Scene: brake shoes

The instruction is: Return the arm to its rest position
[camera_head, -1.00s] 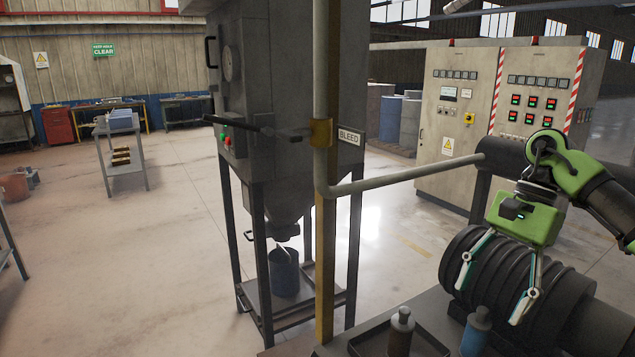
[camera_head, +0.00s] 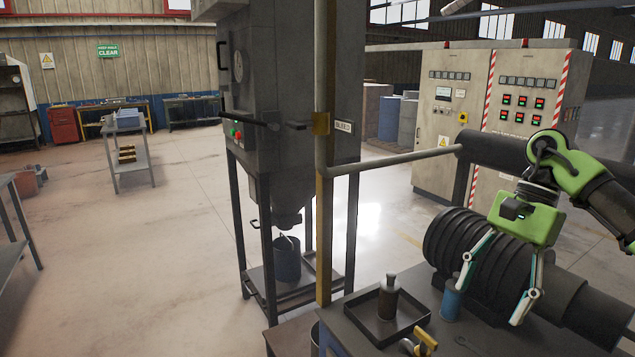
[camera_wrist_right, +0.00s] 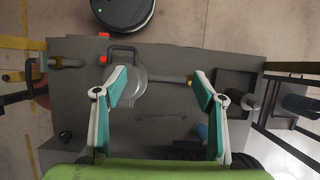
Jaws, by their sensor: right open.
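My right gripper (camera_head: 493,303) shows on the right of the head view, green with two pale, teal-edged fingers. The fingers are spread apart with nothing between them. It hangs in front of the large dark ribbed cylinder (camera_head: 470,248), above the bench's right part. In the right wrist view the open fingers (camera_wrist_right: 160,97) point over the dark bench top (camera_wrist_right: 160,55). My right arm is bent and reaches in from the right edge. My left arm and gripper do not show.
A black tray (camera_head: 372,331) with a brown bottle (camera_head: 387,297) stands on the bench, with a blue bottle (camera_head: 450,301) beside it. A yellow-handled tool (camera_head: 426,342) lies at the front. The grey machine (camera_head: 290,100) and its yellow post (camera_head: 324,240) stand to the left. Open floor (camera_head: 150,260) lies beyond.

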